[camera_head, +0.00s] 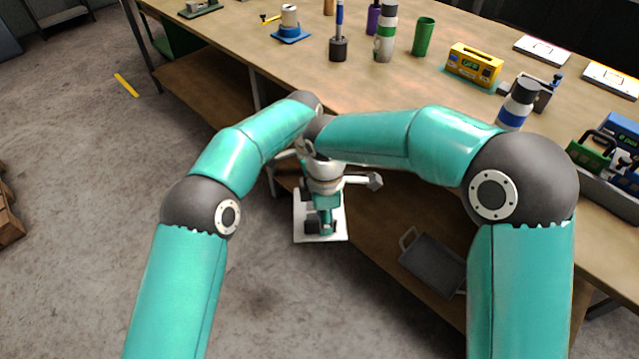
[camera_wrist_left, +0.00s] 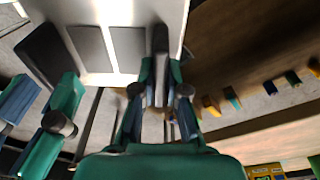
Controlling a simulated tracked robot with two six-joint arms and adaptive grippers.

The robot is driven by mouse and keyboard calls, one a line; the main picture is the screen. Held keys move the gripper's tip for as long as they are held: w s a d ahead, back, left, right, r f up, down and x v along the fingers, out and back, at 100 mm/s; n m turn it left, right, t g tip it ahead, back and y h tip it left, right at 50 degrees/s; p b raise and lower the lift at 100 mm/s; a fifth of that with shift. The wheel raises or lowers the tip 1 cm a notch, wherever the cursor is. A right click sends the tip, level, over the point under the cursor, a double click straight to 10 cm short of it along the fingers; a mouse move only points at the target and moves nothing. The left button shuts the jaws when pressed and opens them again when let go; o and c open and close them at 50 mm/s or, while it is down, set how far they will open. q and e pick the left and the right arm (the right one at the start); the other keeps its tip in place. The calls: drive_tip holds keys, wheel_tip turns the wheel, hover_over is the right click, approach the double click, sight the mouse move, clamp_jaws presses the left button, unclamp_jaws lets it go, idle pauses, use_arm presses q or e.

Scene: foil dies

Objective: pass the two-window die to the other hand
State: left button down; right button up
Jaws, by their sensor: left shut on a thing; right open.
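The two-window die is a white plate (camera_head: 302,212) held out in front of the bench's lower shelf. In the left wrist view the plate (camera_wrist_left: 106,50) shows two grey windows and a dark tab at each end. My left gripper (camera_wrist_left: 160,85) is shut on the tab at the plate's right end there. My right gripper (camera_head: 327,222) is above the die in the head view. In the left wrist view its spread fingers (camera_wrist_left: 42,97) are close to the other dark tab (camera_wrist_left: 46,55); I cannot tell whether they touch it. In the head view the arms hide most of the left gripper.
The bench top (camera_head: 285,70) is behind the arms. It carries a green cup (camera_head: 423,37), a yellow box (camera_head: 473,65), bottles and a grey tray (camera_head: 607,196) at right. A dark pan (camera_head: 433,262) lies on the lower shelf. The floor at left is mostly clear.

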wheel_tip(320, 180, up, 5)
drive_tip(key=shift+r, duration=0.1)
drive_tip(key=shift+s, duration=0.15)
drive_tip(key=s+d+f+m+g+y, duration=0.1)
drive_tip(key=s+f+m, duration=0.3)
drive_tip(key=f, duration=0.5)
drive_tip(key=s+d+f+m+g+y, duration=0.1)
drive_tip(key=s+f+m+y, duration=0.3)
drive_tip(key=f, duration=0.6)
drive_tip(key=s+d+f+m+t, duration=0.1)
drive_tip(key=s+d+f+m, duration=0.1)
drive_tip(key=s+f+m, duration=0.2)
drive_tip(key=s+d+f+m+t+h, duration=0.1)
drive_tip(key=s+d+f+m, duration=0.2)
drive_tip(key=s+f+m, duration=0.2)
drive_tip(key=s+m, duration=0.1)
drive_tip(key=m, duration=0.2)
drive_tip(key=shift+s+d+m+t, duration=0.3)
drive_tip(key=shift+d, duration=0.05)
drive_tip(key=shift+f, duration=0.1)
